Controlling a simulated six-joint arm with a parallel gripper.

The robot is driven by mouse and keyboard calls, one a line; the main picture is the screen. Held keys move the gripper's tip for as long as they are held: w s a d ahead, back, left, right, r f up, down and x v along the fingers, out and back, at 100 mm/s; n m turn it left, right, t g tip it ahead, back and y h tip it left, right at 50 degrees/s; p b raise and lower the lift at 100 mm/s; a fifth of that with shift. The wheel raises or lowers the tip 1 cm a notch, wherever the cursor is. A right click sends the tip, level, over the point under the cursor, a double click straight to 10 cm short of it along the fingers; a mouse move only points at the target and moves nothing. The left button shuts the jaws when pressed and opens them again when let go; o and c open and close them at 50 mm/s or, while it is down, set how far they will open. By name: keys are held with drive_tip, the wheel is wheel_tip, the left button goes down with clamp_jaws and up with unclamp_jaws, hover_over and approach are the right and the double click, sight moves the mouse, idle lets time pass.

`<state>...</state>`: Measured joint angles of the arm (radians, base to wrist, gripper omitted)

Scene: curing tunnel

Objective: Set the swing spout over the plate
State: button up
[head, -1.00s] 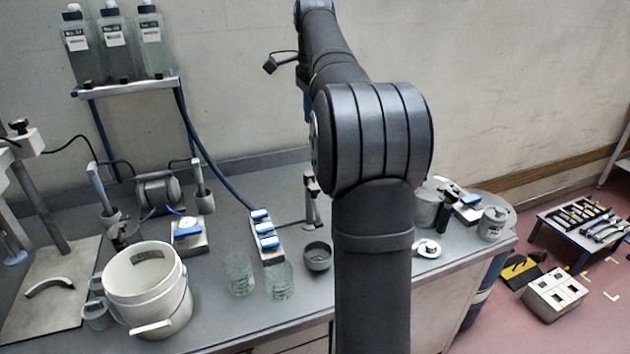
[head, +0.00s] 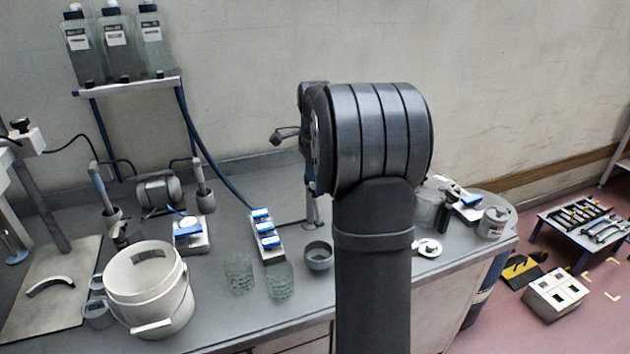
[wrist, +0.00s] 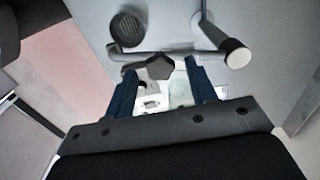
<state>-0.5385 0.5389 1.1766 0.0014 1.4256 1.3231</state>
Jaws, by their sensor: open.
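In the wrist view my gripper (wrist: 161,68) is open, with its two blue fingers apart. A grey bar with a dark, lobed knob (wrist: 152,70), which looks like the swing spout, crosses just past the fingertips. The knob appears between the tips; I cannot tell how near it is. A pale cylinder (wrist: 236,53) stands by the bar's right end. A dark, ribbed round disc (wrist: 128,28), possibly the plate, lies beyond the bar's left part.
A grey bowl (head: 318,257), two glass beakers (head: 239,273) and a blue-switched strip (head: 266,238) stand near the post. A white bucket (head: 148,290) stands left. A bottle rack (head: 130,84) is behind. A can (head: 493,222) stands at the right end.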

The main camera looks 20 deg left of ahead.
drive_tip(key=shift+f, duration=0.3)
clamp_jaws()
drive_tip(key=w+d+n, duration=0.4)
drive_tip(key=w+n, duration=0.7)
drive_tip(key=n, duration=0.3)
drive_tip(key=shift+w+d, duration=0.25)
drive_tip(key=shift+d, duration=0.05)
idle(0.4)
drive_tip(key=shift+n, duration=0.3)
